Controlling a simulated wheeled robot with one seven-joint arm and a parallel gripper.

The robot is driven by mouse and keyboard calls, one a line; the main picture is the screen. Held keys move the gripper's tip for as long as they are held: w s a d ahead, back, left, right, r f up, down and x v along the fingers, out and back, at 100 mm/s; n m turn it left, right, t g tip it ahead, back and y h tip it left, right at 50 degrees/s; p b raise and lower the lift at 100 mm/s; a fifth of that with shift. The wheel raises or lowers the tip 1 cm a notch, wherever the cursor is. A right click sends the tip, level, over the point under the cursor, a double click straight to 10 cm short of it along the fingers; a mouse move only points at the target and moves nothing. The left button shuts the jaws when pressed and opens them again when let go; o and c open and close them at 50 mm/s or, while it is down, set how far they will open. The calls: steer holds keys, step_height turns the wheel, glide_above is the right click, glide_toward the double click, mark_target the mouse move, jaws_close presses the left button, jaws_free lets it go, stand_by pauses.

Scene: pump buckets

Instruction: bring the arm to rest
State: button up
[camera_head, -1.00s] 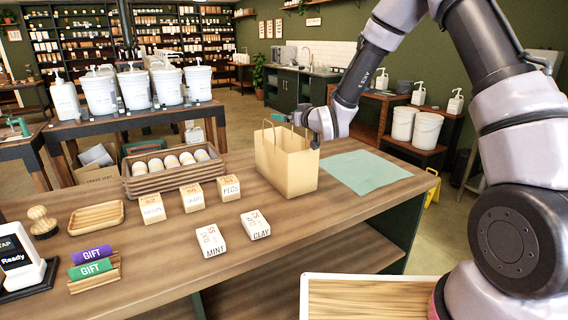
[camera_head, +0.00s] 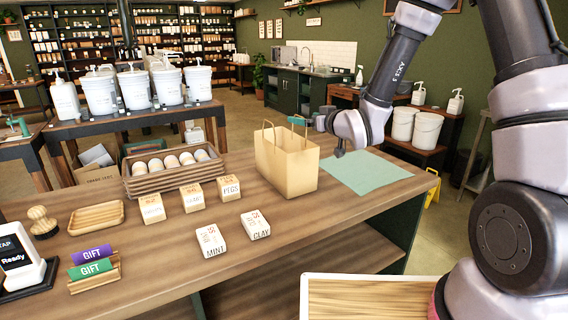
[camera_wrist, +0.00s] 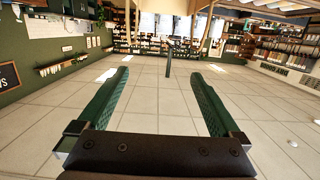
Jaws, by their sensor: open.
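My gripper (camera_wrist: 158,115) is open and empty in the wrist view, its two green fingers spread apart with only tiled floor and far shelves beyond them. In the head view my gripper (camera_head: 299,121) shows as a small green piece just behind and above the back right edge of the paper bag. My arm comes in from the upper right, and its wrist is above the back of the counter, to the right of the bag. The fingertips are mostly too small to make out in the head view.
A brown paper bag (camera_head: 287,168) stands upright on the wooden counter (camera_head: 165,239). A teal sheet (camera_head: 366,172) lies to its right. Several small boxes, a crate (camera_head: 172,181) of round items and a wooden tray (camera_head: 96,217) are to its left. White buckets (camera_head: 427,130) stand at the back right.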

steer(key=shift+d, duration=0.1)
steer(key=s+d+r+m+g+h, duration=0.1)
steer(key=s+d+r+m+h, duration=0.2)
steer(key=d+r, duration=0.4)
steer(key=s+d+r+m+g+h, duration=0.1)
steer(key=s+d+r+m+h, duration=0.25)
steer(key=d, duration=0.65)
steer(key=s+d+r+m+g, duration=0.2)
steer(key=s+d, duration=0.1)
steer(key=s, duration=0.7)
steer(key=s+d+r+m+g, duration=0.2)
steer(key=s+d+r, duration=0.1)
steer(key=s, duration=0.8)
steer(key=shift+s+d+r, duration=0.2)
steer(key=shift+s+d, duration=0.1)
steer(key=shift+d, duration=0.05)
steer(key=shift+m+h, duration=0.25)
